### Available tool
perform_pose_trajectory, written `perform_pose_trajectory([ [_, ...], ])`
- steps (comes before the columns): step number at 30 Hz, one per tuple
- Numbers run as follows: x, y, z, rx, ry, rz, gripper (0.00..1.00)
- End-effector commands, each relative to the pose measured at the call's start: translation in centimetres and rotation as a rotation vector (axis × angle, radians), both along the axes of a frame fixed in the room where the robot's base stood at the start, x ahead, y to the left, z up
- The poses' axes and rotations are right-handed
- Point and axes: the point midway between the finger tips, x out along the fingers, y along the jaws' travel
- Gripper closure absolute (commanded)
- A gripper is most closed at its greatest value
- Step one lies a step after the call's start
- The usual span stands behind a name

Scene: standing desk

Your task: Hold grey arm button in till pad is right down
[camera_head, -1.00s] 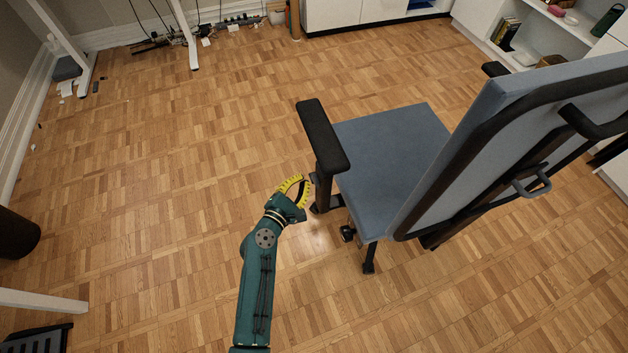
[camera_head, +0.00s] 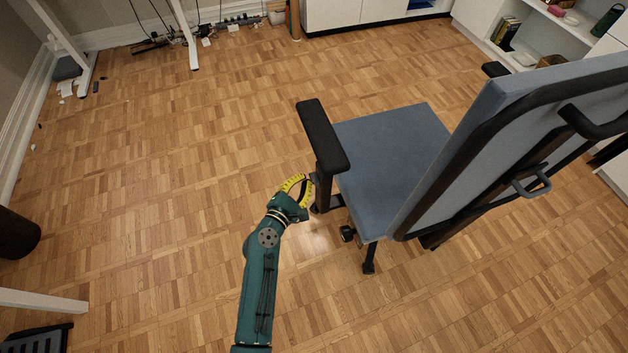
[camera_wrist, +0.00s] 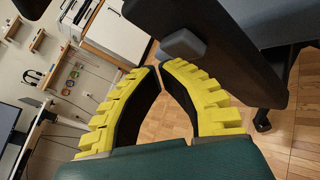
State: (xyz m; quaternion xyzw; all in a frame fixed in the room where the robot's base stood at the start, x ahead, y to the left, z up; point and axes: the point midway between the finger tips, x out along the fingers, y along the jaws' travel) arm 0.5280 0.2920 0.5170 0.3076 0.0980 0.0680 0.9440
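The blue-grey office chair has a black armrest pad (camera_head: 323,135) on its near left side, on a dark upright post (camera_head: 325,188). The pad stands well above the seat (camera_head: 390,145). The grey button (camera_wrist: 183,44) is a small block sticking out of the dark armrest part in the wrist view. My gripper (camera_head: 307,179) is beside the post, below the pad. In the wrist view my yellow fingers (camera_wrist: 159,66) curve together with their tips almost meeting and nothing between them. The tips appear just short of the button; contact cannot be told.
The chair's backrest (camera_head: 520,130) rises at the right, and its castors (camera_head: 348,233) stand near my gripper. Wooden floor (camera_head: 180,190) is clear to the left. White desk legs (camera_head: 185,35) and cables are at the back left, shelves (camera_head: 545,35) at the back right.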

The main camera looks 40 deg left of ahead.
Motion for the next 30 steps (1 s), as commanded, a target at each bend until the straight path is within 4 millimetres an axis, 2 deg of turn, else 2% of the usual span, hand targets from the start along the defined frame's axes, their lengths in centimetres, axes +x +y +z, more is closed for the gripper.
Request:
perform_pose_trajectory([
  [30,0.83,-0.57,0.01,0.0,0.001,-0.001,1.0],
])
